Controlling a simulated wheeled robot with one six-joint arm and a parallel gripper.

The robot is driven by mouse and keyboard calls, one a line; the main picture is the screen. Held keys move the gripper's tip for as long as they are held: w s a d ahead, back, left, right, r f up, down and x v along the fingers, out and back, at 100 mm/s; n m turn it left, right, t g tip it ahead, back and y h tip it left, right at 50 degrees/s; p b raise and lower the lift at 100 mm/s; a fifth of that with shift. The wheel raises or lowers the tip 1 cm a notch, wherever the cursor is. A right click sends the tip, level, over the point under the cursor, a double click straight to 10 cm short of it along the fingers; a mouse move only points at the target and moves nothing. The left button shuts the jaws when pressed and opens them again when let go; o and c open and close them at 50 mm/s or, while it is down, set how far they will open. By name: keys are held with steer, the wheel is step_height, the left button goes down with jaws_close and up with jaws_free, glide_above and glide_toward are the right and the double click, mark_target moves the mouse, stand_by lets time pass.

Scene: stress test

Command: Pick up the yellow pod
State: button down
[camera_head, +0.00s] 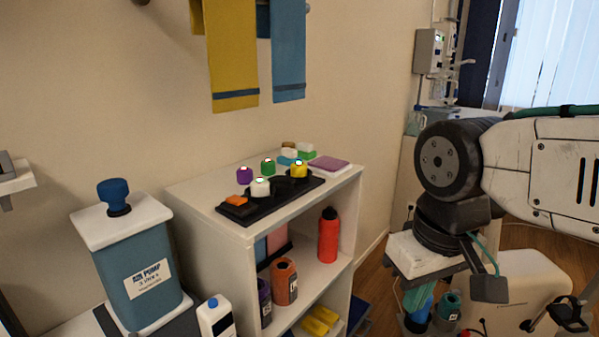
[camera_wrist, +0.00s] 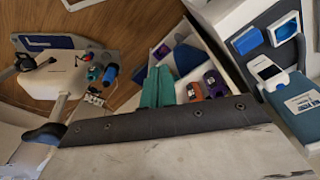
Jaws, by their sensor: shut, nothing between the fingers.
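The yellow pod (camera_head: 299,169) stands at the right end of a black tray (camera_head: 238,213) on top of a white shelf unit, in the head view. A green pod (camera_head: 267,167), a purple pod (camera_head: 244,175) and a white pod (camera_head: 261,188) stand beside it. My gripper's teal fingers (camera_wrist: 158,88) are together and empty in the wrist view. In the head view my wrist hangs low to the right of the shelf, well apart from the pod. The pod does not show in the wrist view.
The shelf unit (camera_head: 190,185) also bears a purple block (camera_head: 329,163); a red bottle (camera_head: 328,235) and an orange bottle (camera_head: 285,281) stand inside. A blue pump container (camera_head: 142,275) stands at left. Yellow (camera_head: 233,60) and blue (camera_head: 288,55) towels hang above.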

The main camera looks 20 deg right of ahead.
steer(key=c, duration=1.7)
jaws_free()
steer(key=shift+w, duration=0.1)
steer(key=o, duration=0.9)
steer(key=shift+n+t+y, duration=0.5)
steer(key=shift+t+y, duration=0.2)
steer(key=w+a, duration=0.2)
steer(key=w, duration=0.1)
steer(key=w+a, duration=0.1)
steer(key=shift+w+a+r, duration=0.15)
steer(key=shift+w+r, duration=0.05)
steer(key=shift+r, duration=0.15)
steer(key=w+a+r+t+y, duration=0.1)
steer(key=w+a+t, duration=0.1)
steer(key=w+a, duration=0.15)
steer(key=m+t+h, duration=0.3)
steer(key=t+h, duration=0.1)
steer(key=t, duration=0.4)
glide_toward(299, 165)
steer(key=shift+w+a+f, duration=0.3)
steer(key=shift+w+a, duration=0.2)
steer(key=shift+a, duration=0.15)
steer(key=shift+w+d+f+m+h, duration=0.2)
steer(key=shift+w+d+m+h, duration=0.1)
steer(key=shift+d+h, duration=0.3)
steer(key=shift+x, duration=3.65)
